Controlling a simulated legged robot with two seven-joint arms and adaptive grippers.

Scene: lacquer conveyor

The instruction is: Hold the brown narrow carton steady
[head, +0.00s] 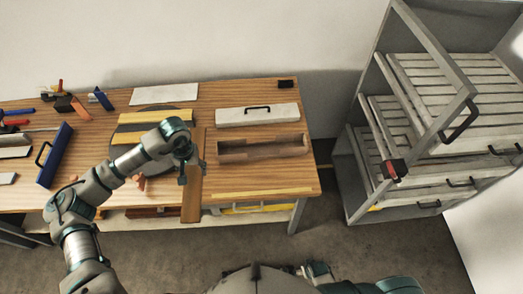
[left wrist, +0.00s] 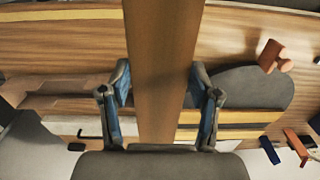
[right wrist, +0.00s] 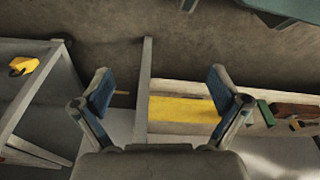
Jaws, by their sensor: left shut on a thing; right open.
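The brown narrow carton (head: 192,203) is a long, slim brown piece that stands out past the front edge of the workbench in the head view. My left gripper (head: 188,170) is shut on it. In the left wrist view the carton (left wrist: 162,45) runs lengthwise between the two blue-padded fingers of my left gripper (left wrist: 160,88). Its far end runs out of that picture. My right gripper (right wrist: 162,92) is open and empty, above the floor and facing the lower part of the bench in the right wrist view.
The wooden workbench (head: 230,185) carries a round dark plate (head: 122,139) with yellow strips, an open brown trough (head: 235,157), a white handled box (head: 235,118) and a blue handled case (head: 55,155). Tools lie at the left. A grey drawer rack (head: 367,185) stands at right.

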